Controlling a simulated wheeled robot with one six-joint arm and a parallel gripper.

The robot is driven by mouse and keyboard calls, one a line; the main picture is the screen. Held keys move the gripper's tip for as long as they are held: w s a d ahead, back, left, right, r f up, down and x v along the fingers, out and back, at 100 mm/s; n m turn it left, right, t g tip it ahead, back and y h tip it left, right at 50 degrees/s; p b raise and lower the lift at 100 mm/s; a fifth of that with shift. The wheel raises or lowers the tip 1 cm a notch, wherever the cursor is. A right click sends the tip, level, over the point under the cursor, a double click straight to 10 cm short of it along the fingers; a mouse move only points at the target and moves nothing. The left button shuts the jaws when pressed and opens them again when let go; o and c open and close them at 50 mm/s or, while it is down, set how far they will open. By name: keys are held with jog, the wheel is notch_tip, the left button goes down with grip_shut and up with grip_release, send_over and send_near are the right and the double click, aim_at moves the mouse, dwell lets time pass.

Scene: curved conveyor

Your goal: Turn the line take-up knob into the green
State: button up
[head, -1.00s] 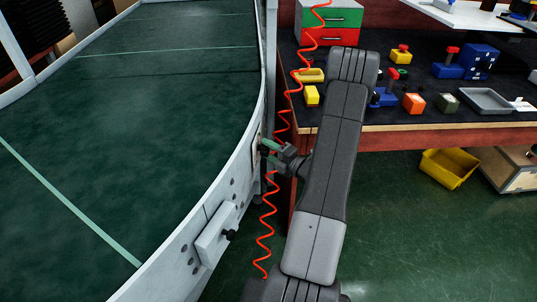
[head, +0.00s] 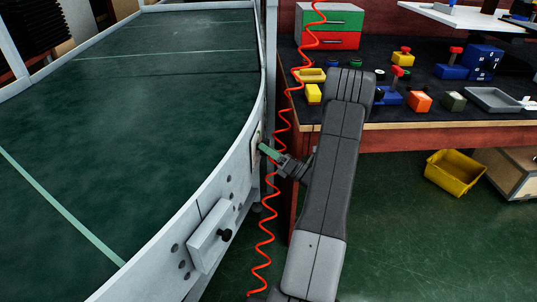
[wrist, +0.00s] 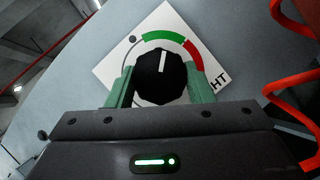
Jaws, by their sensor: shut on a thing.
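The black take-up knob (wrist: 154,78) has a white pointer line and sits on a white dial plate (wrist: 112,72) with a green arc (wrist: 163,37) and a red arc (wrist: 194,55). The pointer stands nearly straight up in the wrist view, toward the green arc. My gripper (wrist: 160,90) is shut on the knob, with one pale green finger on each side. In the head view my gripper (head: 267,151) reaches the conveyor's side wall. The plate's edge (head: 256,142) shows there, but the knob cannot be made out.
The curved conveyor (head: 130,110) fills the left. A coiled red hose (head: 265,222) hangs close to my arm and shows at the right in the wrist view. A workbench (head: 430,130) with small parts stands right. A yellow bin (head: 455,172) lies on the floor below it.

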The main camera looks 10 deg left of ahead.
jog(key=shift+f+n+g+b, duration=0.1)
jog(key=shift+n+g+b, duration=0.2)
jog(key=shift+n+g, duration=0.5)
jog(key=o, duration=1)
jog(key=shift+t+y, duration=0.3)
jog(key=shift+t, duration=0.2)
jog(key=shift+c, duration=0.2)
jog(key=shift+d, duration=0.15)
jog(key=p+v, duration=0.2)
jog(key=v, duration=1.1)
jog(key=shift+d, duration=0.3)
jog(key=shift+a+g, duration=0.1)
jog(key=shift+g, duration=0.2)
jog(key=b+x, duration=0.2)
jog(key=x, duration=1.1)
jog(key=shift+w+a, duration=0.15)
jog(key=shift+a, duration=0.15)
